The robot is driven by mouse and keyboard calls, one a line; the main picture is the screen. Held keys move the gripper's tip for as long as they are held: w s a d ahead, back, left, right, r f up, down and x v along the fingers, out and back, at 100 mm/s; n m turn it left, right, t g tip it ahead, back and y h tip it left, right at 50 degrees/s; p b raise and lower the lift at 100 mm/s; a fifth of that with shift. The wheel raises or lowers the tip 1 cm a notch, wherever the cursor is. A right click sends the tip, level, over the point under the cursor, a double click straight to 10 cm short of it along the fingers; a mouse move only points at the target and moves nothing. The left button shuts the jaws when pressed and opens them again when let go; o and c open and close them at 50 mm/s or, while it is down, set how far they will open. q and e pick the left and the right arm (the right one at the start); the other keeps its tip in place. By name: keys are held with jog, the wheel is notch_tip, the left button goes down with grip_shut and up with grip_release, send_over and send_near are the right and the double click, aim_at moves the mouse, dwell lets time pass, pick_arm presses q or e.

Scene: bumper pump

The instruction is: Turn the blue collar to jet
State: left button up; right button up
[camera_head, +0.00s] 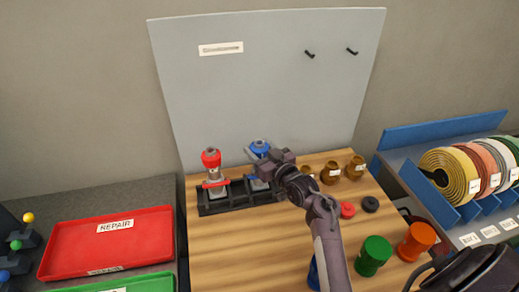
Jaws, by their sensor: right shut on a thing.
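A nozzle with a blue collar (259,147) stands upright in the black rack (237,204) on the wooden table. My right gripper (267,163) is at this nozzle, shut on it. The fingers hide part of the nozzle, and which part they grip is hard to see. A similar nozzle with a red collar (211,158) stands to its left in the same rack, apart from the gripper. The setting of the blue collar is too small to read. My left gripper is not in view.
Brown fittings (331,173) stand behind and right of my right arm. A red ring (347,209), a black ring (370,204), a green cup (374,255) and an orange cup (416,241) are at the right. A red REPAIR tray (72,252) lies left. The front-left tabletop is clear.

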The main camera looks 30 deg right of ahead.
aim_at(264, 156)
jog(key=shift+m+h, duration=0.4)
jog(key=shift+h, duration=0.2)
jog(key=o, duration=1)
jog(key=shift+s, duration=0.1)
jog(key=shift+s+f, duration=0.1)
jog(key=shift+s, duration=0.2)
jog(key=s+b, duration=0.2)
jog(key=s, duration=0.4)
jog(key=shift+s+d, duration=0.1)
jog(key=shift+d, duration=0.05)
jog(key=shift+s, duration=0.45)
